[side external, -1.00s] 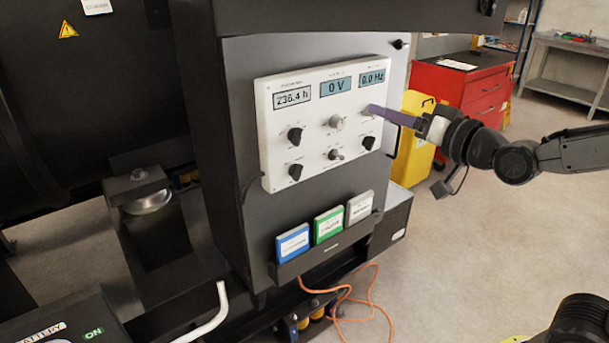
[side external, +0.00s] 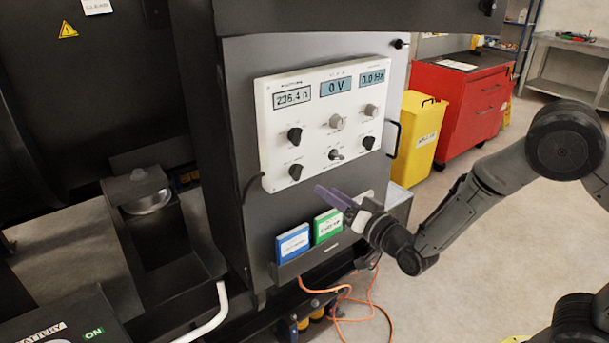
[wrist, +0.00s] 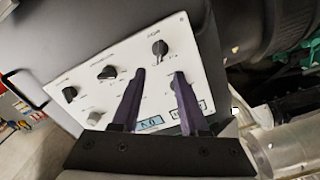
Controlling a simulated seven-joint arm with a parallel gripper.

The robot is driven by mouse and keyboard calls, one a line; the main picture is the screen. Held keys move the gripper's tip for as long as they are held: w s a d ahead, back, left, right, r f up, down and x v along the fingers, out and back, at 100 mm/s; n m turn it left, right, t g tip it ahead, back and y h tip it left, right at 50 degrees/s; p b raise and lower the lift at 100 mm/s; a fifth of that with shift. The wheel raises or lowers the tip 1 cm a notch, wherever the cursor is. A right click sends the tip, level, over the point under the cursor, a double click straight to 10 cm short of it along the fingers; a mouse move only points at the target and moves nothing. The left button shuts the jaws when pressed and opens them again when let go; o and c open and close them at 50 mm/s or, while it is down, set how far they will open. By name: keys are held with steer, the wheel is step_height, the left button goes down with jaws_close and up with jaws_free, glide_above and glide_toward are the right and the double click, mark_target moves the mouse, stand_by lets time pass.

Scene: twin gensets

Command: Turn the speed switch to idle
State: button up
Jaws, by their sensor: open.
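A white control panel (side external: 325,120) on the dark cabinet bears three displays and several knobs. Black knobs sit at upper left (side external: 294,136), lower left (side external: 296,172) and right (side external: 368,143). A grey knob (side external: 336,122) is at upper middle, another grey knob (side external: 371,110) at upper right, and a small toggle (side external: 335,154) at lower middle. The labels are too small to tell which is the speed switch. My gripper (side external: 335,198) is open and empty, below the panel. In the wrist view its purple fingers (wrist: 158,78) overlap the panel (wrist: 125,60), hiding part of it.
Blue (side external: 293,243) and green (side external: 327,226) binders stand in a rack below the panel, near my gripper. A black handle (side external: 394,139) juts out at the panel's right. A yellow bin (side external: 418,135) and red cabinet (side external: 465,105) stand behind. An orange cable (side external: 345,310) lies on the floor.

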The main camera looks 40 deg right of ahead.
mark_target(301, 173)
steer(key=w, duration=1)
steer(key=shift+s, duration=0.1)
jaws_close()
